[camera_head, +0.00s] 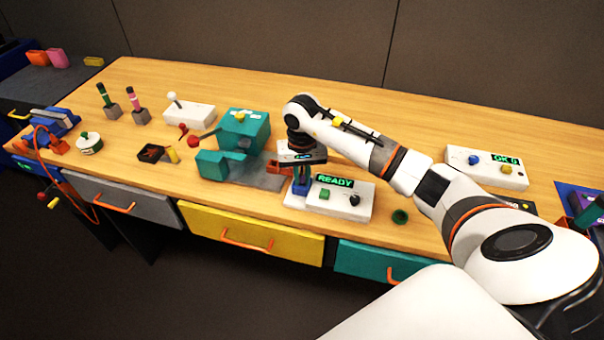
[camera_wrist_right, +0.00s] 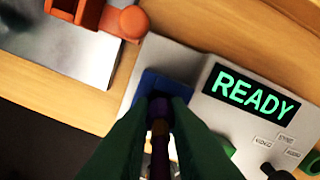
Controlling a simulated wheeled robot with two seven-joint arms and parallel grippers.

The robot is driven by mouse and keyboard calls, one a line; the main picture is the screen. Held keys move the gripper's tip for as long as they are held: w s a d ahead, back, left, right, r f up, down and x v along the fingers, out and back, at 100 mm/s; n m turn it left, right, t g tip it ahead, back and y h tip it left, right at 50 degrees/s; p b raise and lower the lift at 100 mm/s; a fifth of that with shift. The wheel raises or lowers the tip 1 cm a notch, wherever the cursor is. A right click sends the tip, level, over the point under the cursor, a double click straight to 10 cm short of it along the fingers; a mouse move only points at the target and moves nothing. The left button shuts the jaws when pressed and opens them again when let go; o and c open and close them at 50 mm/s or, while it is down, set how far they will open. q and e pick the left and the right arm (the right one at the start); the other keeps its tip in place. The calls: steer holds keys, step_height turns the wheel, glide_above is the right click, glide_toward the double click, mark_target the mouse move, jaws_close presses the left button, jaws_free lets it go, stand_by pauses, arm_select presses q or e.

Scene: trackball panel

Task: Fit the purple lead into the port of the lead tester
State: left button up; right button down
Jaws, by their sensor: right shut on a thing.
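My right gripper (camera_head: 301,176) is shut on the purple lead (camera_wrist_right: 159,128), which shows between the dark fingers in the right wrist view. The fingers point down at a blue block (camera_wrist_right: 172,87) on the left end of a white box. This box (camera_head: 343,204) looks like the lead tester; its display reads READY in green. The lead's tip overlaps the blue block, and I cannot tell whether it is inside or just above it. The lead is hidden in the head view. My left gripper is not in view.
A teal machine (camera_head: 243,130) and a grey metal plate (camera_head: 258,174) stand left of the tester. A green button (camera_head: 324,195) and black knob (camera_head: 354,200) sit on the tester. A green ring (camera_head: 400,216) lies to its right.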

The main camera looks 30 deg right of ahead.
steer(key=c, duration=1.5)
jaws_free()
steer(key=shift+f, duration=0.1)
steer(key=shift+o, duration=0.6)
steer(key=shift+r, duration=0.5)
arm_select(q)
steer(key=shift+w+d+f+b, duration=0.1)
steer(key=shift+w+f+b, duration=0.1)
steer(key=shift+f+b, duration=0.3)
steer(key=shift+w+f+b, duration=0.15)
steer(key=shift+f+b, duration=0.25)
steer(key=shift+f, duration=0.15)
arm_select(e)
step_height(320, 180, up, 11)
steer(key=shift+r, duration=0.15)
steer(key=shift+a, duration=0.1)
